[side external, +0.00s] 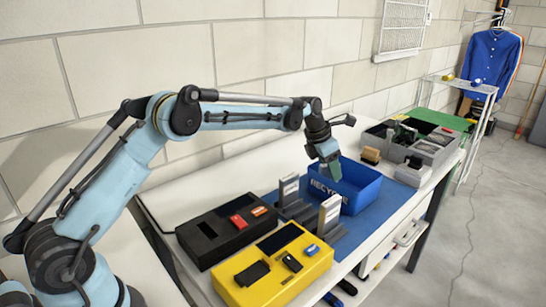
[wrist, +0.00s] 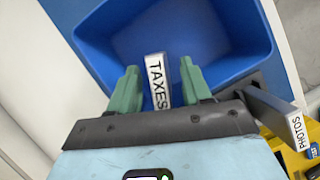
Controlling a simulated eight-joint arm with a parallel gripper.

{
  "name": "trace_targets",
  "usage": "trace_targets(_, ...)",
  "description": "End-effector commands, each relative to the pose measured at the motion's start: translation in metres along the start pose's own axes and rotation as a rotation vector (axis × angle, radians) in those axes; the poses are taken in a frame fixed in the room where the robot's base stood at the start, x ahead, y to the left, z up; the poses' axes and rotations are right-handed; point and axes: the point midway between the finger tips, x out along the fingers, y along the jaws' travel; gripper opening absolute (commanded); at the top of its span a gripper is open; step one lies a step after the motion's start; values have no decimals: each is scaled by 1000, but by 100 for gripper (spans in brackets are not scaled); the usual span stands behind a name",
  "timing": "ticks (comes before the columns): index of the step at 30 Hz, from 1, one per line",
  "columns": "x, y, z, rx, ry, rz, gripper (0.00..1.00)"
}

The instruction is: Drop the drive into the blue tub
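The blue tub (side external: 365,190), lettered RECYCLE, stands on a blue mat; its inside (wrist: 215,35) fills the top of the wrist view. My gripper (side external: 331,172) is over the tub, pointing down. In the wrist view its green fingers (wrist: 160,88) are apart, and a drive labelled TAXES (wrist: 157,85) shows between them against the tub. Narrow gaps show on both sides of this drive, so the gripper looks open; the drive's height in the tub I cannot tell. A drive labelled PHOTOS (wrist: 298,132) stands in a dark rack beside the tub.
Two dark racks with upright drives (side external: 288,190) (side external: 329,212) stand in front of the tub. A black box (side external: 206,232) and a yellow box (side external: 245,290) lie nearer. Grey bins (side external: 432,152) stand beyond the tub, with the wall (side external: 290,50) behind.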

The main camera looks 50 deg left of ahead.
Motion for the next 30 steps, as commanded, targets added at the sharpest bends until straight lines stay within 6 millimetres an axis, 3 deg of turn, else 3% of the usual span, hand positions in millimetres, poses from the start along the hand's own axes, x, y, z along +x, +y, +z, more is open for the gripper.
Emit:
trace_targets(8,-1,0,0,0,0,0,49)
trace_targets(13,-13,0,5,0,0,0,49)
trace_targets(30,-118,0,5,-1,1,0,49)
